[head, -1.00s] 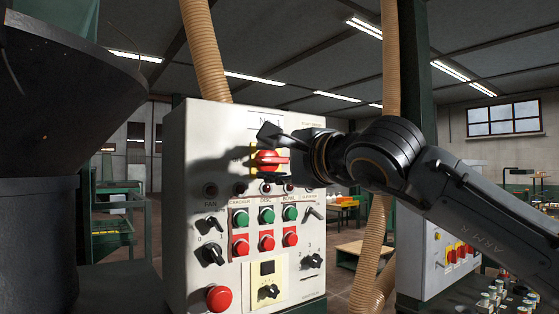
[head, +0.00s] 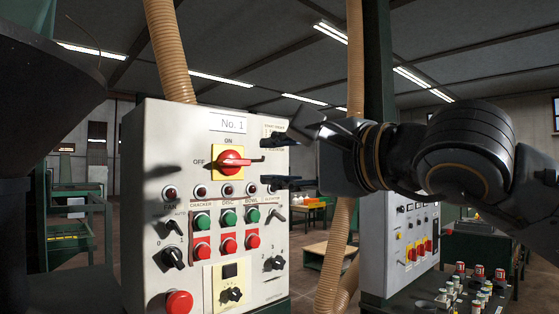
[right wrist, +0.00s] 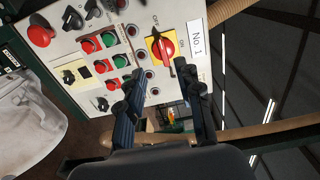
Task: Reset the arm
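My right gripper (head: 283,158) is in front of the right edge of the control panel (head: 140,215), to the right of its red rotary switch (head: 231,163). Its two fingers are spread apart with nothing between them. The switch sits on a yellow plate marked ON and OFF, and its handle lies sideways. In the right wrist view, the open fingers (right wrist: 160,92) point toward the panel, and the red switch (right wrist: 163,48) shows beyond them. My left gripper is in neither view.
A large dark hopper (head: 45,100) stands at the left. Beige hoses (head: 170,50) run up beside the panel. A second control box (head: 380,240) and a desk of buttons (head: 465,290) stand at the right.

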